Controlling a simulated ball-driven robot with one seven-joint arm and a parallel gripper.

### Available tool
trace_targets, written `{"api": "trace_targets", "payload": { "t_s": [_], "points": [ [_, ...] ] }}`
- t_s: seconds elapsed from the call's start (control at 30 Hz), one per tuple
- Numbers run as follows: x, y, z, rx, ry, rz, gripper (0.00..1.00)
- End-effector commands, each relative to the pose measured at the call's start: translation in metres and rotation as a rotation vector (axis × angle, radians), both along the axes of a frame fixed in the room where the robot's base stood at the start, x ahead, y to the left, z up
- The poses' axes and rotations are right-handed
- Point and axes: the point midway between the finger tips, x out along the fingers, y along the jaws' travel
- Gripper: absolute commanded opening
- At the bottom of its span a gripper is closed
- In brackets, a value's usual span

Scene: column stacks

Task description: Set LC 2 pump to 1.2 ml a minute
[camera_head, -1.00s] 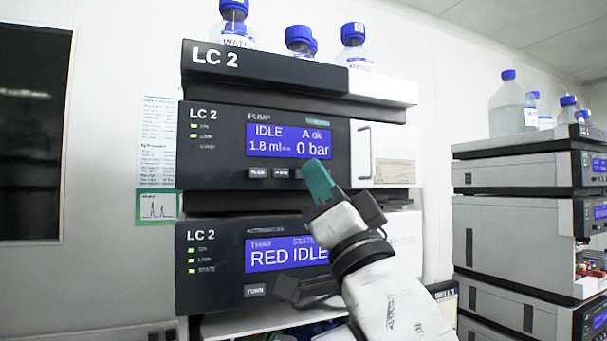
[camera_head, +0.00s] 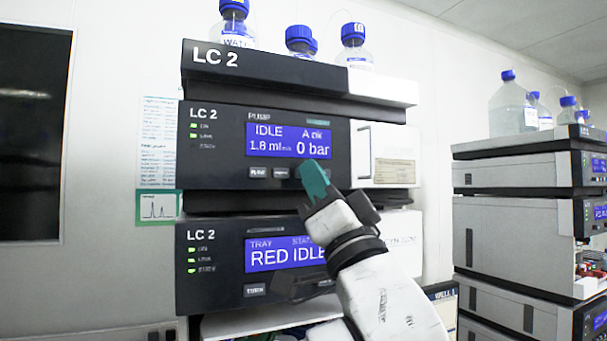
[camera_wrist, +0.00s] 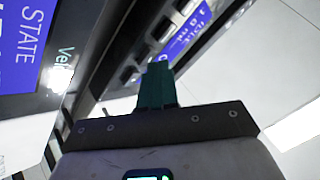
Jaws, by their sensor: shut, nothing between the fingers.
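The LC 2 pump module (camera_head: 220,150) is the upper dark-fronted unit of the near stack. Its blue display (camera_head: 288,141) reads IDLE, 1.8 ml a minute and 0 bar. A row of small buttons (camera_head: 270,172) lies below the display; its right part is hidden behind my fingers. My gripper (camera_head: 313,172) is shut and empty, its teal fingers pointing up at the right part of this row. In the wrist view my gripper (camera_wrist: 156,75) reaches toward the button row (camera_wrist: 143,58) beside the tilted blue display (camera_wrist: 187,27). I cannot tell whether the tips touch a button.
The lower LC 2 module (camera_head: 215,265), with a RED IDLE display, sits under the pump, partly behind my arm. Bottles with blue caps (camera_head: 300,40) stand on top. Another instrument stack (camera_head: 510,220) stands at the right. A dark window panel (camera_head: 32,130) is at the left.

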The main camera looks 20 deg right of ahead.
Motion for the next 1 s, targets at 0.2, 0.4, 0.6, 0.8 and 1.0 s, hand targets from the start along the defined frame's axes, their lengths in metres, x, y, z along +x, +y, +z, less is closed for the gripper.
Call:
{"api": "trace_targets", "payload": {
  "t_s": [0.2,0.4,0.6,0.8,1.0],
  "points": [
    [0.0024,0.0004,0.0001,0.000,0.000,0.000,0.00],
    [0.0045,0.0004,0.0002,-0.001,-0.001,0.001,0.00],
    [0.0052,0.0004,0.0001,0.000,0.000,0.000,0.00],
    [0.0046,0.0002,0.0000,0.000,0.000,0.000,0.00],
    [-0.0030,0.0001,-0.0002,0.001,0.000,0.001,0.00]
  ]
}}
